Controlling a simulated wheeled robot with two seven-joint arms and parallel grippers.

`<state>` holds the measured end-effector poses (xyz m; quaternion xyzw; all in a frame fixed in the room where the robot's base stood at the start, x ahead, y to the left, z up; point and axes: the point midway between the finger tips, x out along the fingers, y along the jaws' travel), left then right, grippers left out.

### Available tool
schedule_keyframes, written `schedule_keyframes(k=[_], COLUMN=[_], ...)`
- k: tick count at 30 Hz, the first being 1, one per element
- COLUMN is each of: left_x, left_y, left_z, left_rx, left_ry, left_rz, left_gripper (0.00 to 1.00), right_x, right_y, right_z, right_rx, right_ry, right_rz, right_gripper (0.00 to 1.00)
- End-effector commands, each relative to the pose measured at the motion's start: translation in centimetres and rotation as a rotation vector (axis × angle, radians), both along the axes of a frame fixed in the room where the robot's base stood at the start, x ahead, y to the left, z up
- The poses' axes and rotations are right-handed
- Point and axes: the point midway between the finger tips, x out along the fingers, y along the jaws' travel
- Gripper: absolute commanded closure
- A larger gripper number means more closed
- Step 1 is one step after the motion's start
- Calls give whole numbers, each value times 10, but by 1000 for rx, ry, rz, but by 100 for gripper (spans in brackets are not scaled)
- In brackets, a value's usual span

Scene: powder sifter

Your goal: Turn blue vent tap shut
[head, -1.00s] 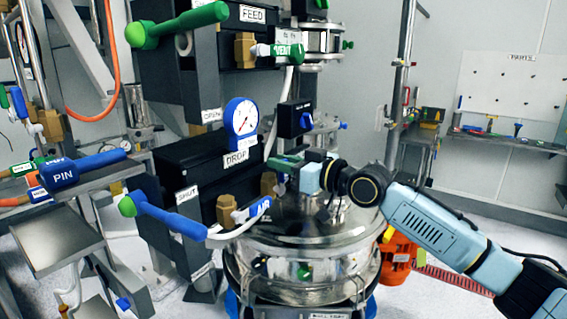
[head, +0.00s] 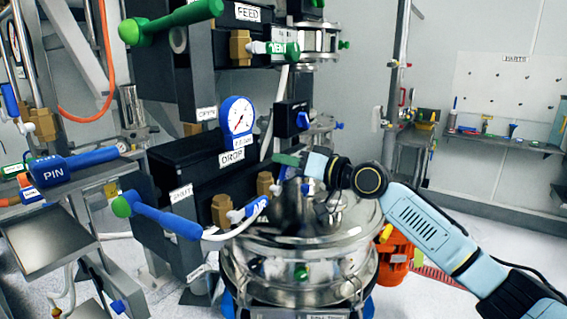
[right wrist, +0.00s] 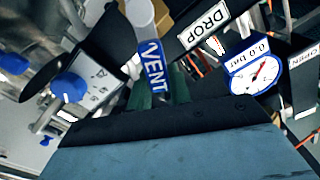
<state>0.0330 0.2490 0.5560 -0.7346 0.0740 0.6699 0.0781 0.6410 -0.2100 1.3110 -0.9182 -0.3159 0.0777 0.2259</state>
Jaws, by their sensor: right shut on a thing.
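The blue vent tap (right wrist: 153,65) shows in the right wrist view as a blue handle marked VENT with a pale end, near a brass fitting. My right gripper (right wrist: 175,82) has its green fingers at this handle and is shut on it. In the head view, the right gripper (head: 286,160) reaches in from the right, beside the brass fitting below the DROP sign. Only a small blue and white part of the vent tap (head: 282,174) shows there, under the fingers. The tap's exact angle is hard to tell. My left gripper is not in view.
A second blue-handled tap (head: 252,209) sits nearer, on another brass fitting. A blue lever with a green end (head: 160,215) sticks out at the left. A pressure gauge (head: 237,117) stands above the DROP sign. The steel vessel (head: 300,255) lies below my right arm.

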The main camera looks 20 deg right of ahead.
Motion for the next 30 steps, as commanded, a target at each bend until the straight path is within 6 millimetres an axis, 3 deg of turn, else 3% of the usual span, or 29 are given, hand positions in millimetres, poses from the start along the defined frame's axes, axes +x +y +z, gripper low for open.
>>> schedule_keyframes(k=[30], left_x=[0], left_y=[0], left_z=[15], left_rx=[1], left_ry=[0], left_rz=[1], left_gripper=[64], right_x=[22], right_y=[-28], right_z=[-50], right_rx=[728], right_ry=[570], right_rz=[0], right_gripper=[100])
